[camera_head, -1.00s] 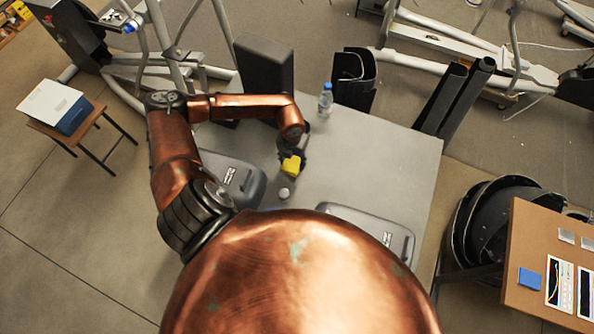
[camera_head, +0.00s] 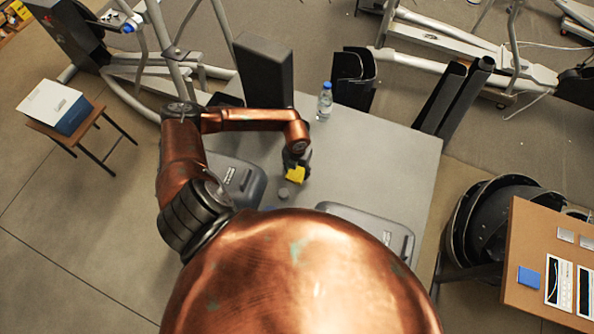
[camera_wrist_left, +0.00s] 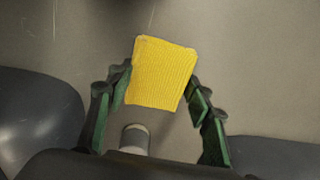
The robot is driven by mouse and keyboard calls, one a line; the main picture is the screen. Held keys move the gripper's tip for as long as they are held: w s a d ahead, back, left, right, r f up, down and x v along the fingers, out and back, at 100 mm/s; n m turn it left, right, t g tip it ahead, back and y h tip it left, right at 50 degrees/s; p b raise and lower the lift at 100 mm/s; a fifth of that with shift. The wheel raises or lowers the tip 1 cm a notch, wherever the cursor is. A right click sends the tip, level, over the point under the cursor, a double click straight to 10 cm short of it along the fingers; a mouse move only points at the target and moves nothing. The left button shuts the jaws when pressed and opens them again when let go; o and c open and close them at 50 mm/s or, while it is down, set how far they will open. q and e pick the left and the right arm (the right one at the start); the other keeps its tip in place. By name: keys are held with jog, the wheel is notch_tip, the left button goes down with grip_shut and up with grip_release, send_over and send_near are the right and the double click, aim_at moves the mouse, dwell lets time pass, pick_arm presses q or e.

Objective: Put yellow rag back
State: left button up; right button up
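The yellow rag (camera_head: 296,175) is a small yellow block-like cloth at my left gripper (camera_head: 297,165), over the grey table. In the left wrist view the rag (camera_wrist_left: 161,74) sits between the two fingers of the left gripper (camera_wrist_left: 160,92), which press on its left and right sides. The gripper is shut on it. My right gripper is not in view.
A small grey round object (camera_head: 283,194) stands just nearer than the rag on the grey table (camera_head: 355,165). A water bottle (camera_head: 325,101) stands at the back.

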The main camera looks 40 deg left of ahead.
aim_at(297, 172)
pick_arm(q)
jog(key=o, duration=0.4)
jog(key=shift+r, duration=0.1)
notch_tip(297, 172, up, 12)
jog(key=shift+r, duration=0.1)
dwell(0.4)
jog(key=shift+d, duration=0.1)
dwell(1.3)
